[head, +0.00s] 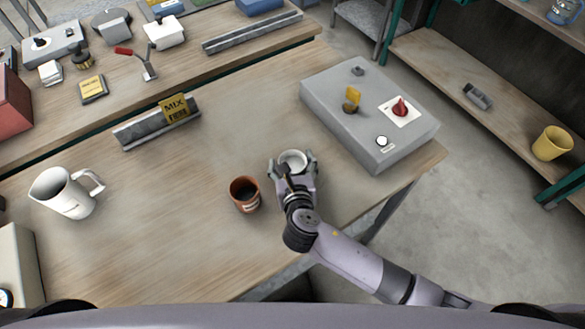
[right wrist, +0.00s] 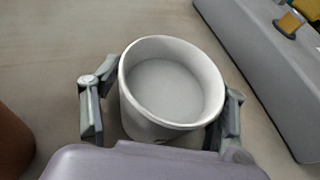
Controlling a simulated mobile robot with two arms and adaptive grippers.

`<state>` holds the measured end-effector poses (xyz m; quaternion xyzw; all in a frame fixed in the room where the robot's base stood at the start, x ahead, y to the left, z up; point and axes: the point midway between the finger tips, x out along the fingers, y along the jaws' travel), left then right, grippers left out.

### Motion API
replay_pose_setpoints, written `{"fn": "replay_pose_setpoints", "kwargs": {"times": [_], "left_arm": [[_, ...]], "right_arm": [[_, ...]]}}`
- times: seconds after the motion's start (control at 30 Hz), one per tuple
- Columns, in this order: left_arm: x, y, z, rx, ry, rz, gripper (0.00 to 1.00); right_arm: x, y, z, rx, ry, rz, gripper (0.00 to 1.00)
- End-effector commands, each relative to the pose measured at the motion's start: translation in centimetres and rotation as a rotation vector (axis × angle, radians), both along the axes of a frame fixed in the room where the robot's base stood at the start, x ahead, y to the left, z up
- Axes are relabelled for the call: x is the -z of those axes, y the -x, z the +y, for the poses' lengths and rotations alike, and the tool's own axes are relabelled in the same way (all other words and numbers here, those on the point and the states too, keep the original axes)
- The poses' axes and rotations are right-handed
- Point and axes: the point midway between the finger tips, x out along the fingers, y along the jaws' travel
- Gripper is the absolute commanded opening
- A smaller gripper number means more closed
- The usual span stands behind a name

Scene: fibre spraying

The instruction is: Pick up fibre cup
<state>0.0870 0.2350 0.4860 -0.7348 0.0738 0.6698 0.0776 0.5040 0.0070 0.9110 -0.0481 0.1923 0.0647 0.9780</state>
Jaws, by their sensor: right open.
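A white cup (head: 293,160) with a pale grey inside stands on the wooden table, right of a brown cup (head: 244,194) with dark contents. I cannot tell from a label which one is the fibre cup. My right gripper (head: 292,167) is open, with its fingers on either side of the white cup. In the right wrist view the white cup (right wrist: 172,84) stands between the two fingers (right wrist: 165,112), and its lower part is partly hidden by my gripper. I cannot tell whether the fingers touch it. My left gripper is not in view.
A grey control box (head: 340,110) with a red knob stands close on the right. A white pitcher (head: 66,192) stands at the left. A metal rail with a MIX sign (head: 175,108) lies behind. A yellow cup (head: 552,143) is on the right shelf. The table's middle is clear.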

Motion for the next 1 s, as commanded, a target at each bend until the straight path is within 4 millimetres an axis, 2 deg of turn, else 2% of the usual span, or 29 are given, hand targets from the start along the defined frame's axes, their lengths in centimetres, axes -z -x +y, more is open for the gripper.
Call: {"fn": "replay_pose_setpoints", "kwargs": {"times": [0.1,0.87,1.0], "left_arm": [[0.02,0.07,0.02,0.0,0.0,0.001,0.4],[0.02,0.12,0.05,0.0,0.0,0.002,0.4],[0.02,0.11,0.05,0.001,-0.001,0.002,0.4]], "right_arm": [[0.01,0.03,0.0,0.0,0.0,0.0,0.67],[0.01,0.07,-0.03,0.001,0.001,0.001,0.17],[-0.02,0.05,-0.03,0.001,0.001,0.0,0.15]]}}
